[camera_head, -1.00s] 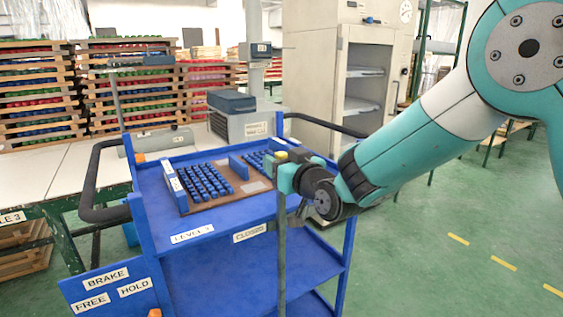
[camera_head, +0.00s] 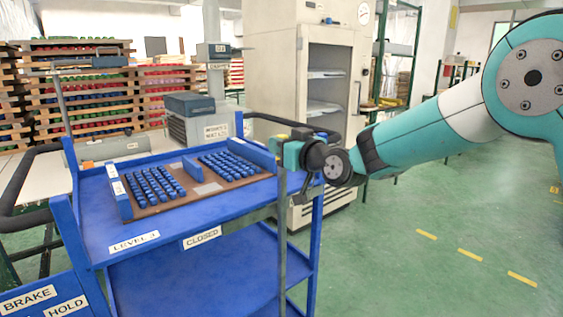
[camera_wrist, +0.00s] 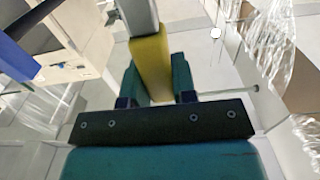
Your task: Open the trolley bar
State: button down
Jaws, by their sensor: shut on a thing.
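The trolley bar (camera_head: 282,235) is a thin grey upright at the front right of the blue trolley (camera_head: 100,240), with a yellow part at its top. My gripper (camera_head: 285,150) is at the bar's upper end. In the wrist view, the green fingers of my gripper (camera_wrist: 155,78) stand on either side of the yellow part (camera_wrist: 150,62), shut on it. The grey bar (camera_wrist: 140,18) runs on beyond it. The front edge carries a CLOSED label (camera_head: 202,237) left of the bar. My fingertips are hard to make out in the head view.
A brown board (camera_head: 160,208) with several rows of blue pieces lies on the trolley's top shelf. A black handle (camera_head: 22,195) is at the left. A cream cabinet (camera_head: 275,60) stands behind. Green floor (camera_head: 440,215) is open at the right.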

jog(key=w+d+b, duration=0.1)
jog(key=w+d, duration=0.5)
jog(key=shift+d+b, duration=0.15)
jog(key=shift+b, duration=0.15)
jog(key=c, duration=0.9)
grip_release()
jog(key=shift+s, duration=0.15)
jog(key=b+v, duration=0.2)
jog(key=v, duration=1.5)
jog(key=shift+d, duration=0.2)
jog(key=shift+c, duration=0.3)
